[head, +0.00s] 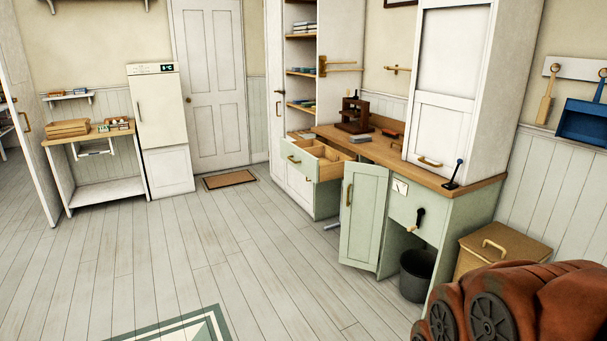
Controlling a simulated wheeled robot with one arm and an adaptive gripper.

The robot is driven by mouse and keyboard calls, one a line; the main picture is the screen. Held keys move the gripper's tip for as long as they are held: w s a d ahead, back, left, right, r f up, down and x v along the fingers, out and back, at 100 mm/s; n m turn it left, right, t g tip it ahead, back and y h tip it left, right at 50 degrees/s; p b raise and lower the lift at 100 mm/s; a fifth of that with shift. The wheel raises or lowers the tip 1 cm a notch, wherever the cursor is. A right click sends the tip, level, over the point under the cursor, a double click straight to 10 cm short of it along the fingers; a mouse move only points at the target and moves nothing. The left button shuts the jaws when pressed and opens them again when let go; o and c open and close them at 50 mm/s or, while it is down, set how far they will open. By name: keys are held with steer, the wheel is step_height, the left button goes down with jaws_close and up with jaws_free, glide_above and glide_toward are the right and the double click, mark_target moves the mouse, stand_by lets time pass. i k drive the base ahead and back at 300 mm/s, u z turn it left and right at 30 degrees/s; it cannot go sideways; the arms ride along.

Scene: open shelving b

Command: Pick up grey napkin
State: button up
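I cannot clearly make out the grey napkin. A small flat grey item (357,138) lies on the wooden counter (385,152), near the dark brown press-like stand. Another pale grey flat item (92,152) shows just under the top of the small side table at the left. Both are too small for me to tell whether either one is a napkin. My gripper is not in view, so its state and anything in it are hidden.
A drawer (312,158) stands pulled out, and a green cabinet door (362,212) below stands open. The plank floor (215,240) is clear in the middle.

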mark_target(363, 138)
steer(key=z, duration=0.1)
steer(key=i, duration=1.9)
steer(key=u, duration=0.4)
steer(key=i, duration=2.25)
steer(key=u, duration=0.4)
